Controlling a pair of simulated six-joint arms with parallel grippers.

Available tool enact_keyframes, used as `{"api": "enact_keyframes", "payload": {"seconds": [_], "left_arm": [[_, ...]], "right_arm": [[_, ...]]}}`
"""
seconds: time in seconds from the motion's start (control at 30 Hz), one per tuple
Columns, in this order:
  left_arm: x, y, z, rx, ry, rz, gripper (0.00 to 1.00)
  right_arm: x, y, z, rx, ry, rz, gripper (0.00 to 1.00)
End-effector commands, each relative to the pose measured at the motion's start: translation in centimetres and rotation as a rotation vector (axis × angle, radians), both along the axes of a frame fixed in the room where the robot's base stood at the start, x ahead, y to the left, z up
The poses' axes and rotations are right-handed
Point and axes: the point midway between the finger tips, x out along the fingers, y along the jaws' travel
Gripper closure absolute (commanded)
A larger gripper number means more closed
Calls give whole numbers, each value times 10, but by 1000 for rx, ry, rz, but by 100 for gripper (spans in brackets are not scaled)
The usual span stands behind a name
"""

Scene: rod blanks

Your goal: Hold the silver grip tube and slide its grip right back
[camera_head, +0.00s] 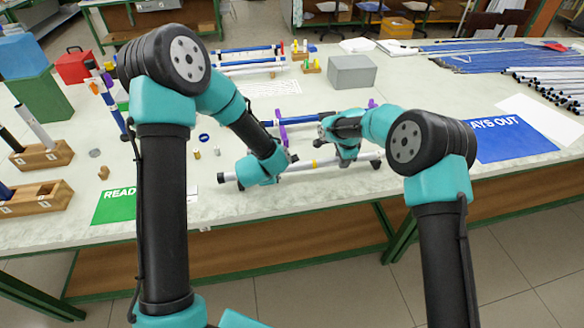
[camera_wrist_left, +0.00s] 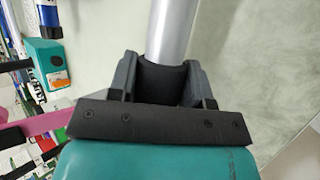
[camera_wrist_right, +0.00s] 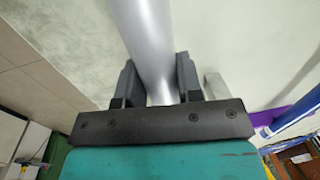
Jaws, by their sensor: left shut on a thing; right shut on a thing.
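The silver grip tube (camera_head: 298,167) lies roughly level near the front of the table, with dark ends and a yellow band (camera_head: 315,164). My left gripper (camera_head: 246,177) is at its left part. In the left wrist view, the left fingers are shut around the black grip (camera_wrist_left: 166,80), and the bare silver tube (camera_wrist_left: 175,28) runs out beyond it. My right gripper (camera_head: 346,160) is at the tube's right part. In the right wrist view its fingers are shut on the bare silver tube (camera_wrist_right: 150,45). The grip is hidden by my left gripper in the head view.
Behind the tube, purple holders (camera_head: 282,131) carry a blue tube. A green mat (camera_head: 113,206) and wooden blocks (camera_head: 40,155) lie left, a blue mat (camera_head: 510,138) right. A grey box (camera_head: 352,72) stands further back. Small loose parts lie left of the tube.

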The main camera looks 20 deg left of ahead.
Motion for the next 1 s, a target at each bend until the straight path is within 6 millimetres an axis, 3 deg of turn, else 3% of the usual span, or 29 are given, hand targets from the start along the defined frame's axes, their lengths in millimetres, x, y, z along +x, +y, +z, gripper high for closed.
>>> {"api": "enact_keyframes", "payload": {"seconds": [0.13, 0.43, 0.47, 0.73, 1.0], "left_arm": [[-10, 17, -1, -1, 1, 3, 97], [-12, 19, -1, -1, 1, 3, 97], [-12, 19, -1, -1, 1, 3, 54], [-11, 18, 0, -1, 0, 2, 29], [-11, 17, 0, -1, 0, 1, 29]], "right_arm": [[0, -1, 1, -1, -1, 1, 96], [1, -2, 1, -1, -2, 0, 96], [1, -2, 1, -1, -2, 0, 96], [1, -1, 0, -1, -1, 0, 96], [0, -1, 0, 0, 0, 0, 96]]}}
